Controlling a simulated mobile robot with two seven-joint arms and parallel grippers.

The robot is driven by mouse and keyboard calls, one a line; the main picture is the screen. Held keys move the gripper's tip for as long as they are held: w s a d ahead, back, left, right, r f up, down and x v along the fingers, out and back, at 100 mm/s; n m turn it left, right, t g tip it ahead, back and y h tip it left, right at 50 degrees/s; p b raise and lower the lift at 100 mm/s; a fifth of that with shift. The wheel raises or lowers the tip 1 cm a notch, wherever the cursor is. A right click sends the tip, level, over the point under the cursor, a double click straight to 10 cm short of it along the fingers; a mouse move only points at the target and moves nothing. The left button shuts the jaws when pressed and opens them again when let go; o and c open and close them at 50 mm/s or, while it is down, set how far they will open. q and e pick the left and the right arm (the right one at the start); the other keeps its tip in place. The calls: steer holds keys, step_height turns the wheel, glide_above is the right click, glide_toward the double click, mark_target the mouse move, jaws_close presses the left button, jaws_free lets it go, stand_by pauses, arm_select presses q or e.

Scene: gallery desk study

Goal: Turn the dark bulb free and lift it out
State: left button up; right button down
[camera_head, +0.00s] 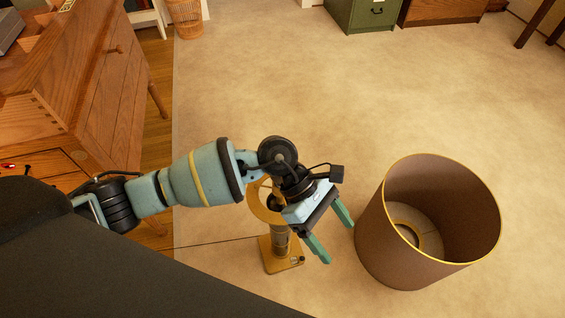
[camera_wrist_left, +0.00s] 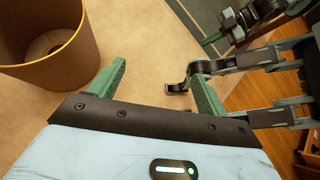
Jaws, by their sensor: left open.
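The lamp's gold square base (camera_head: 284,255) stands on the carpet with a short upright stem. A gold ring (camera_head: 262,203) shows higher up, partly behind my left gripper. My left gripper (camera_head: 338,243) is open, its green fingers apart and empty, in front of and to the right of the stem. I cannot make out the dark bulb in either view; my wrist covers part of the lamp.
A large brown lampshade (camera_head: 378,245) with a gold rim stands open-end up right of the gripper; it also shows in the left wrist view (camera_wrist_left: 82,55). A wooden desk (camera_head: 85,75) is at left. A thin cord (camera_head: 215,243) crosses the floor. Carpet beyond is clear.

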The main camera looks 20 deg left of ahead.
arm_select(q)
steer(key=w+a+m+t+y+b, duration=0.1)
steer(key=w+a+y, duration=0.2)
steer(key=w+a, duration=0.1)
steer(key=w+a+m+t+y+b, duration=0.1)
steer(key=w+a+m+y, duration=0.1)
steer(key=a, duration=0.4)
steer(key=w+a+m+t+y+b, duration=0.1)
steer(key=w+a+t+y, duration=0.1)
steer(key=w+a+y, duration=0.2)
steer(key=shift+w+a+f, duration=0.15)
steer(key=shift+w+a, duration=0.2)
steer(key=shift+w, duration=0.4)
steer(key=shift+w+a+f, duration=0.15)
steer(key=shift+w+a, duration=0.15)
steer(key=shift+w, duration=0.45)
steer(key=shift+w+a+r+y, duration=0.15)
steer(key=shift+w+a+y, duration=0.05)
steer(key=shift+a+y, duration=0.1)
step_height(320, 180, down, 6)
steer(key=shift+s+d+f+b, duration=0.1)
steer(key=shift+b, duration=0.4)
steer(key=shift+f, duration=0.85)
steer(key=c, duration=0.8)
steer(key=shift+c, duration=0.2)
